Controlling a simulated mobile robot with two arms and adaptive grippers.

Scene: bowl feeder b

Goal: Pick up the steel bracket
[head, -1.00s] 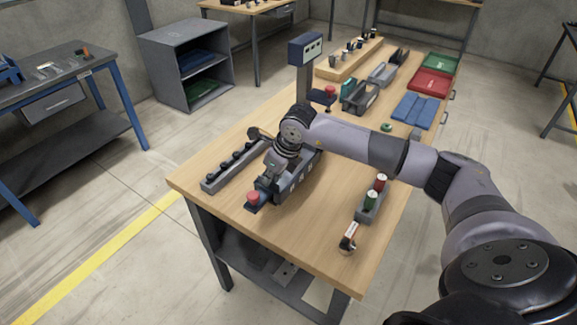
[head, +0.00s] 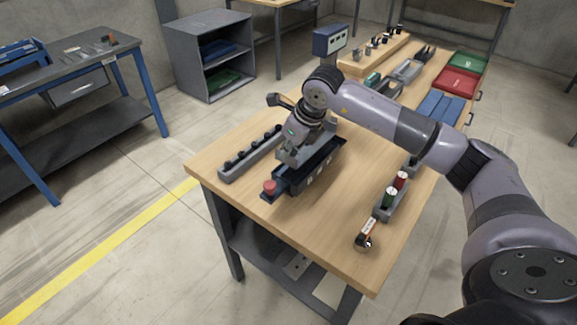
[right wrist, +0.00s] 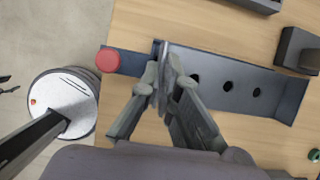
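My right gripper (head: 287,157) is above the near end of a dark tray (head: 325,160) with a red button (head: 270,187) at its front. In the right wrist view, the fingers (right wrist: 164,80) are closed together on a thin grey metal plate, which looks like the steel bracket (right wrist: 161,68). The plate stands on edge between the fingertips, and most of it is hidden by them. In the head view the bracket is hard to tell from the fingers. My left gripper is not in view.
A grey rail with black knobs (head: 250,155) lies left of the tray. A holder with red and green cylinders (head: 390,203) stands to the right, with a small orange-and-black item (head: 366,236) near the front edge. A control box (head: 329,40) and bins stand farther back.

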